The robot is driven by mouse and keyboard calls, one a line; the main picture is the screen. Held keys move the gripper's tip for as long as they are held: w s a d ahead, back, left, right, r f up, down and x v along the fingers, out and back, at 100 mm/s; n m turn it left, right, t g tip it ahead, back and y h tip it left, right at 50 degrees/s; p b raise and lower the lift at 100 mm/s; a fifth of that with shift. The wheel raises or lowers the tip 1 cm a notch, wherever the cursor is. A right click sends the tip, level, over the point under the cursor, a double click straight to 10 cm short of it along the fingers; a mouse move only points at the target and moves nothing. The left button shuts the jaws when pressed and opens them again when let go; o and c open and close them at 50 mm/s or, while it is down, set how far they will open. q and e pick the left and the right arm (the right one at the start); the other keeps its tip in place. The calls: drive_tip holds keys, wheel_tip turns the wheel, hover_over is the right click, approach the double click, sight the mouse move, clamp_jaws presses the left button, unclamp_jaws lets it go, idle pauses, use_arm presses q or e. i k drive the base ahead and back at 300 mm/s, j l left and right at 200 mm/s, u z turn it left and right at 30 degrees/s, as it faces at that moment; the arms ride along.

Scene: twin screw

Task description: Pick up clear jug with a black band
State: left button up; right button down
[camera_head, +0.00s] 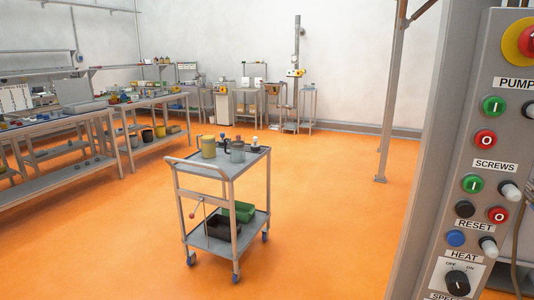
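A two-shelf grey cart (250,163) stands in the middle of the floor. On its top shelf is a greyish, see-through-looking jug (237,153), which may be the clear jug; a black band cannot be made out at this distance. A yellow container (208,147) stands to its left. Small dark and whitish items stand behind and to the right of it. Neither of my grippers is in view.
A control panel (484,150) on a grey post fills the right side, close by. Workbenches (105,108) with clutter line the left. The cart's lower shelf holds a green bin (239,211) and a dark bin (218,227). Orange floor around the cart is clear.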

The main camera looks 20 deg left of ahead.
sight(238, 154)
drive_tip(key=i+j, duration=0.2)
drive_tip(key=j, duration=0.15)
drive_tip(key=i+j, duration=0.2)
drive_tip(key=j, duration=0.15)
drive_tip(key=i+j+z, duration=0.1)
drive_tip(key=j, duration=0.25)
drive_tip(key=i+j, duration=0.3)
drive_tip(key=j, duration=0.1)
